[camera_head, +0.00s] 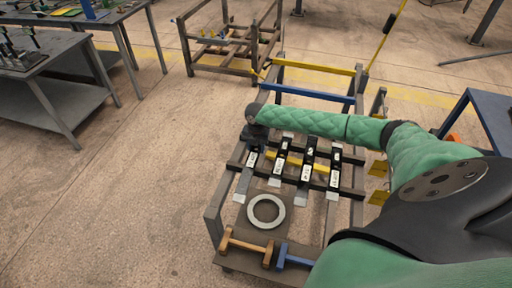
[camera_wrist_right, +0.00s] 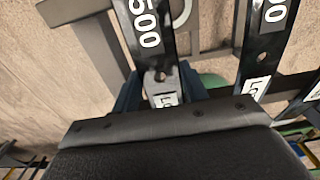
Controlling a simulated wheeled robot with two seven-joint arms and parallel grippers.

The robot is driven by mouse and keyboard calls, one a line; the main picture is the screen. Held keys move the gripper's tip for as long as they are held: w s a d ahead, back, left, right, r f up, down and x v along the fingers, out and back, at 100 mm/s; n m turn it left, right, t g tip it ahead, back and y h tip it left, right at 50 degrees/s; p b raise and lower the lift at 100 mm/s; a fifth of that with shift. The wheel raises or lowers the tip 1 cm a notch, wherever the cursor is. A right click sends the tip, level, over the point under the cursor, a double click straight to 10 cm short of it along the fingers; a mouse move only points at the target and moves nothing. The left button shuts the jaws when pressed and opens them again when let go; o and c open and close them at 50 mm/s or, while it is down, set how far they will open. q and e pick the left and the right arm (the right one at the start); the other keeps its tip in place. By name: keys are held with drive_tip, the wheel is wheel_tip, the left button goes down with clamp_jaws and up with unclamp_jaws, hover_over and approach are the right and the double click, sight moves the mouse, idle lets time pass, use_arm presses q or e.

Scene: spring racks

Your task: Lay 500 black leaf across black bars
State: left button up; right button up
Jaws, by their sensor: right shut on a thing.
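The 500 black leaf (camera_wrist_right: 147,35) is a dark flat strip with a white 500 label and a hole. In the right wrist view it runs up from between the blue fingers of my right gripper (camera_wrist_right: 160,92), which is shut on it. In the head view this leaf (camera_head: 246,178) is leftmost in a row, its far end hidden under my right gripper (camera_head: 256,136). It lies over the black bars (camera_head: 323,184) of the rack; I cannot tell whether it touches them. My left gripper is not in view.
Several similar labelled leaves (camera_head: 307,170) lie side by side to the right, the nearest close to my gripper. A grey ring (camera_head: 266,211) and orange and blue handled pieces (camera_head: 247,246) are at the rack's near end. Open floor lies left.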

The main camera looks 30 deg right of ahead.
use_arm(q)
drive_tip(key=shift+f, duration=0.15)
use_arm(e)
drive_tip(key=shift+f, duration=0.3)
drive_tip(key=o, duration=1.2)
drive_tip(key=shift+c, duration=0.2)
drive_tip(key=shift+s+f+b, duration=0.1)
drive_tip(key=shift+f+b, duration=0.1)
drive_tip(key=shift+b, duration=0.1)
drive_tip(key=shift+r+b, duration=0.4)
wheel_tip(320, 180, up, 7)
drive_tip(key=shift+d+f+b, duration=0.1)
drive_tip(key=shift+f+b, duration=0.1)
drive_tip(key=shift+b, duration=0.9)
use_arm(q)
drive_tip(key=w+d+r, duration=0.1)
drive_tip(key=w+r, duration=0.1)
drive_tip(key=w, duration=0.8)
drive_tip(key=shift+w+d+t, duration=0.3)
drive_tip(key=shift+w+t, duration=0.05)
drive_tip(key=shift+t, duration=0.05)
use_arm(e)
drive_tip(key=shift+r, duration=0.5)
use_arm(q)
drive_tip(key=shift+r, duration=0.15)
